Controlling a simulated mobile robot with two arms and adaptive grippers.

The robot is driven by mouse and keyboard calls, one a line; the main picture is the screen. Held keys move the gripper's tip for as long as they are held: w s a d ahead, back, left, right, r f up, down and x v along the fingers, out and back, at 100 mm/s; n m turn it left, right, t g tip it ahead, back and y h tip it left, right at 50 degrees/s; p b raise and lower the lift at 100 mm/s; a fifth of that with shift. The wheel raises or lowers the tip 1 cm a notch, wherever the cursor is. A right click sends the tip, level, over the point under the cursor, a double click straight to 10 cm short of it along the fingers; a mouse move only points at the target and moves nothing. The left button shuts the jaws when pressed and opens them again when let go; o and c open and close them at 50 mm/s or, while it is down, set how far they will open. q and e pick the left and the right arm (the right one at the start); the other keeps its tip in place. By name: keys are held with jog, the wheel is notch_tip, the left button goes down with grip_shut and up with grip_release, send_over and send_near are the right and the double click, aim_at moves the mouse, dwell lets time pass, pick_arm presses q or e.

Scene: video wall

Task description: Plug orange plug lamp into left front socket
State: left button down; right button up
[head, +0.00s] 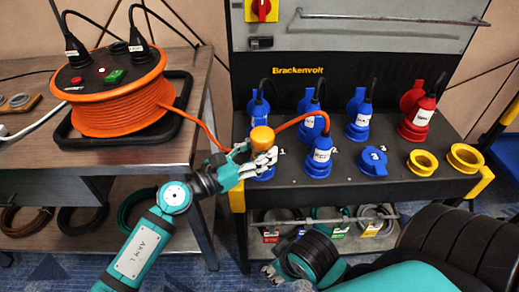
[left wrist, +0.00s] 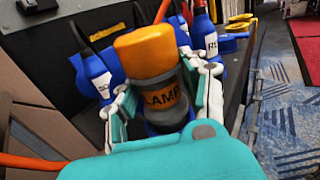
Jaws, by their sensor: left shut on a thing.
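The orange-topped plug (head: 262,136) is held upright by my left gripper (head: 262,162) above the left front socket (head: 264,174) on the panel's ledge.
A blue plug (head: 319,157) stands right of the left front socket, then a closed blue socket (head: 373,162) and yellow sockets (head: 422,162). Blue plugs (head: 359,122) and a red plug (head: 416,120) stand behind. An orange cable reel (head: 118,105) sits on the left bench; its cable (head: 207,130) stretches towards my left gripper.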

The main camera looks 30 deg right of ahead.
pick_arm(q)
jog(key=shift+f+b, duration=0.45)
jog(key=shift+f, duration=0.05)
pick_arm(e)
jog(key=shift+w+a+f+t, duration=0.2)
jog(key=shift+w+f+t, duration=0.15)
jog(key=shift+w, duration=0.2)
pick_arm(q)
jog(key=c, duration=0.6)
grip_release()
jog(key=shift+o, duration=0.2)
jog(key=o, duration=0.4)
jog(key=shift+c, duration=0.2)
